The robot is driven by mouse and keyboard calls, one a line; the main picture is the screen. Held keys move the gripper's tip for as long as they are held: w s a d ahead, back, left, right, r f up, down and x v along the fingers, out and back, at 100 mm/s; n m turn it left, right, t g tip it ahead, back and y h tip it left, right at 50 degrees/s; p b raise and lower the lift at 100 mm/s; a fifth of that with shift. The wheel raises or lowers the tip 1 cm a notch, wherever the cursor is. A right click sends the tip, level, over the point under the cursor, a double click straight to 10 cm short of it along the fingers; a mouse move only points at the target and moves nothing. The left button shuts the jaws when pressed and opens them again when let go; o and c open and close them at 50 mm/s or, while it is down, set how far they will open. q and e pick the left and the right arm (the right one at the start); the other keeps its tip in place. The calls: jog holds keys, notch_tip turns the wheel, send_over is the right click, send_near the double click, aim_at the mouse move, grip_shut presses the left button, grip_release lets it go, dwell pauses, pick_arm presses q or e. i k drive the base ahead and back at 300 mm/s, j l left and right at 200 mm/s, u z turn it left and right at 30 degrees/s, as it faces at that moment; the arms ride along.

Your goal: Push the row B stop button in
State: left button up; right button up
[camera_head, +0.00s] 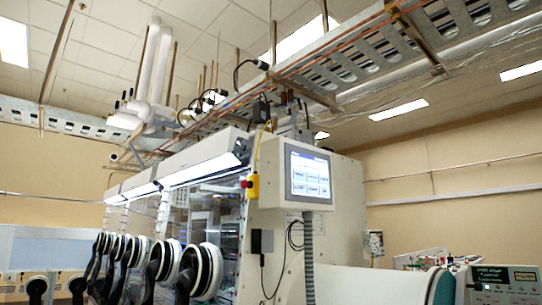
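A small yellow box with a red part (252,187) hangs on the near end of the glovebox row, just left of the touch panel. It looks like a stop button, but I cannot read any row label on it or tell whether it is pushed in. A yellow cable runs up from it. Neither of my grippers is in view.
A touch panel (308,176) sticks out beside the yellow box. Several black gloves in white ring ports (210,270) project from the windowed front. A grey hose (308,255) hangs below the panel. Overhead runs a cable tray (345,70). Equipment (503,283) stands at lower right.

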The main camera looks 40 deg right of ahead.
aim_at(244, 184)
jog(key=z, duration=1.25)
